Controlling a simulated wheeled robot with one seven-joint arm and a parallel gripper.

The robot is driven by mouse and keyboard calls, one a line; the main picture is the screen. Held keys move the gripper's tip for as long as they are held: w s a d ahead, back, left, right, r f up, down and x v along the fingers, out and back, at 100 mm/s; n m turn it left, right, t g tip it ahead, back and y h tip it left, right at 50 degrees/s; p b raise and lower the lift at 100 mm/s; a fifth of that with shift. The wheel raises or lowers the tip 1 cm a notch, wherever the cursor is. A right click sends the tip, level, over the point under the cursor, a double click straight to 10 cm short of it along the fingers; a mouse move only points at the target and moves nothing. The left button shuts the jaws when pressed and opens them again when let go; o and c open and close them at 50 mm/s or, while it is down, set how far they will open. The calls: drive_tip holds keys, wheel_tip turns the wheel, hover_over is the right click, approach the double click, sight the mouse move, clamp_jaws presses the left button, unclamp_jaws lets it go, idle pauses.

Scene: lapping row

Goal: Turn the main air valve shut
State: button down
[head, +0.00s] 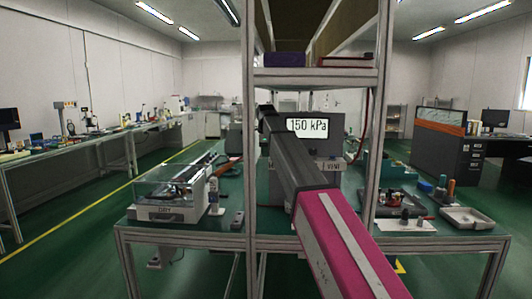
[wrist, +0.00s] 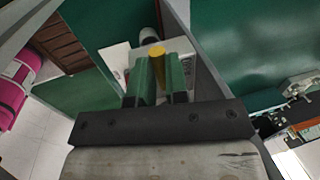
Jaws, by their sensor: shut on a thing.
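In the wrist view my gripper (wrist: 158,70) has its two green fingers closed on a yellow handle (wrist: 157,53). The handle stands between the fingertips, and I take it to be the main air valve's handle. Its lower part is hidden by the fingers. A white part with a dark round end lies just beyond it. In the head view my dark and magenta arm reaches forward to the bench frame. The valve and fingers cannot be made out there. A display (head: 307,126) beside the arm's far end reads 150 kPa.
An aluminium frame with a shelf (head: 315,77) rises around my arm, its posts close on both sides. A clear-covered machine (head: 172,190) sits left on the green bench. A metal tray (head: 467,218) and small parts lie right. Green floor is open at the left.

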drive_tip(key=s+n, duration=0.1)
drive_tip(key=n, duration=0.2)
drive_tip(key=s+d+n+y, duration=0.1)
drive_tip(key=n, duration=0.4)
drive_tip(key=shift+s+d+n+g+y, duration=0.2)
drive_tip(key=shift+s+n+g+y, duration=0.1)
drive_tip(key=shift+s+n, duration=0.1)
drive_tip(key=shift+s+d+n+g+y, duration=0.2)
drive_tip(key=shift+d+n, duration=0.3)
drive_tip(key=shift+n, duration=0.95)
drive_tip(key=shift+s+d+n+g, duration=0.1)
drive_tip(key=shift+d+n+g, duration=0.3)
drive_tip(key=shift+n, duration=1.1)
drive_tip(key=shift+s+d+n+g+y, duration=0.15)
drive_tip(key=shift+d+n, duration=0.4)
drive_tip(key=shift+n, duration=0.9)
drive_tip(key=c, duration=1.1)
unclamp_jaws()
